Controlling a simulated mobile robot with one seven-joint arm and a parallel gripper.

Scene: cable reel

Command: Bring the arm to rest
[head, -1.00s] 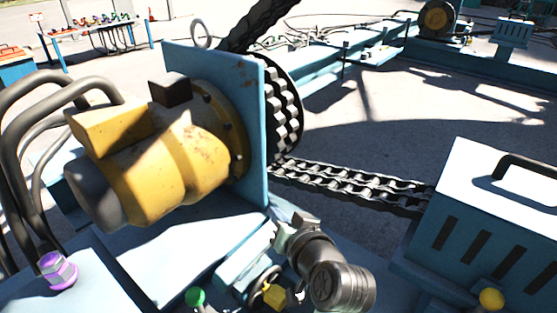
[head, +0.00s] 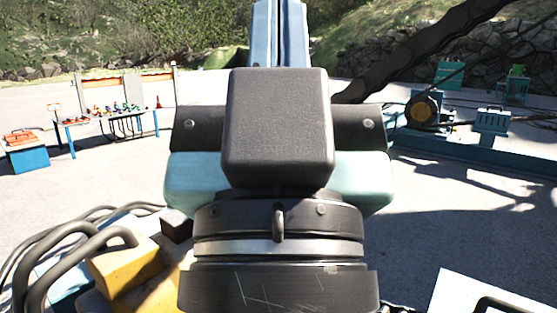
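My gripper (head: 281,25) fills the middle of the head view, raised close to the camera and pointing up and away. It has a black box on its near side, a wide teal body and a dark wrist with a silver ring below. Its two blue fingers stand side by side with only a thin seam between them, so it looks shut. Their tips run past the top edge, and I see nothing held. My arm hides much of the machine below.
A yellow motor (head: 125,265) and dark hoses (head: 60,255) lie at lower left, beside my wrist. A white-topped box (head: 465,295) shows at lower right. A work table (head: 107,117) and blue frame (head: 460,147) stand farther back, with open paving between.

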